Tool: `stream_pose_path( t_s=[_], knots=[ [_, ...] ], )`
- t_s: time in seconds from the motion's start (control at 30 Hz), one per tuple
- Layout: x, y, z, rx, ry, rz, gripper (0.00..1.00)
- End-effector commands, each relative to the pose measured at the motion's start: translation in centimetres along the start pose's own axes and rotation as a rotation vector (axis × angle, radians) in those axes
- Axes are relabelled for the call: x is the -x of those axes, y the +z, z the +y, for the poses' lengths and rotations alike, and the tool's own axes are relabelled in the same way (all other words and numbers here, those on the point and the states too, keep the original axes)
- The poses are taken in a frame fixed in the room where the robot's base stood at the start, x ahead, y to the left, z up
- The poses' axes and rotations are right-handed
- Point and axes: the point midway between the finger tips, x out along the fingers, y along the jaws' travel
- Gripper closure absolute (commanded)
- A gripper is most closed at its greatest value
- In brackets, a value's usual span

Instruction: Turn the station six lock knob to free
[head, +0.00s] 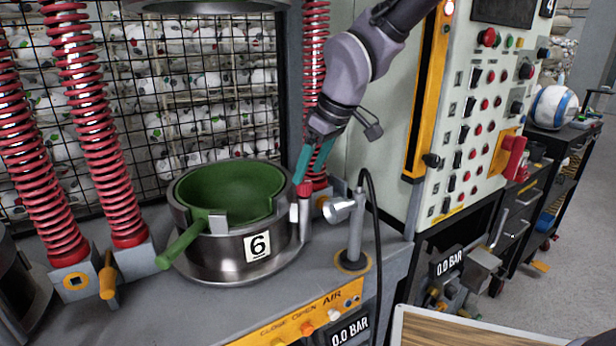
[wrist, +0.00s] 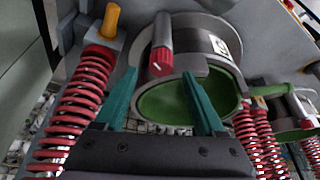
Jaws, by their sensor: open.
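The station six pot is a steel ring (head: 215,262) with a green bowl (head: 225,185) inside and a "6" label (head: 257,246) on its front. The lock knob (head: 305,189) is red and sits on a grey post at the pot's right side. In the wrist view the knob (wrist: 160,63) lies between and just beyond the fingertips, with a small white mark on it. My gripper (head: 308,178) has teal fingers and is open and empty, with its tips close to the knob. I cannot tell whether they touch it. The wrist view also shows my gripper (wrist: 159,80).
Red springs (head: 90,120) stand left of the pot, and another rises behind the knob. A grey post with a pale cone-shaped head (head: 354,240) and a black hose stand close right. A button panel (head: 485,110) is farther right. Wire mesh is behind.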

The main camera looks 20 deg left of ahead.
Motion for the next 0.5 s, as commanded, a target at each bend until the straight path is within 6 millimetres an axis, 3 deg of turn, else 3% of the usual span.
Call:
stream_pose_path(
  t_s=[0.2,0.5],
  knots=[
    [-2.6,0.0,0.0,0.0,0.0,-0.001,0.29],
    [-3.0,0.0,0.1,-0.001,0.001,0.001,0.29]
  ],
)
